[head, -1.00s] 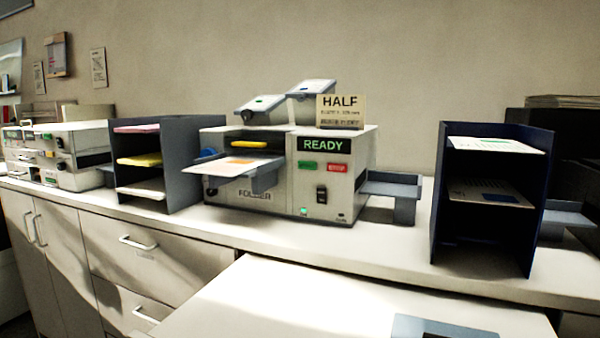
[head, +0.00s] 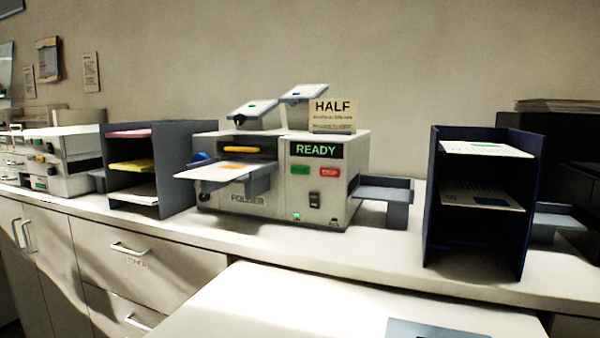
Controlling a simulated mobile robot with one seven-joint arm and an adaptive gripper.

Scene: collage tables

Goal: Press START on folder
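The folder (head: 265,203) is a light grey machine on the counter in the middle of the head view. Its display (head: 316,150) reads READY in green. Below the display are a green button (head: 300,170), which sits where START would be though its label is too small to read, and a red button (head: 329,172). A dark switch (head: 315,200) is lower on the front. A feed tray (head: 205,176) with a sheet on it sticks out at the front left. My gripper is not in view.
A dark sorter (head: 172,205) with coloured paper stands left of the folder, and a navy sorter (head: 430,205) stands to its right. A grey exit tray (head: 384,192) juts from the folder's right side. A white surface (head: 300,305) lies in front, mostly clear.

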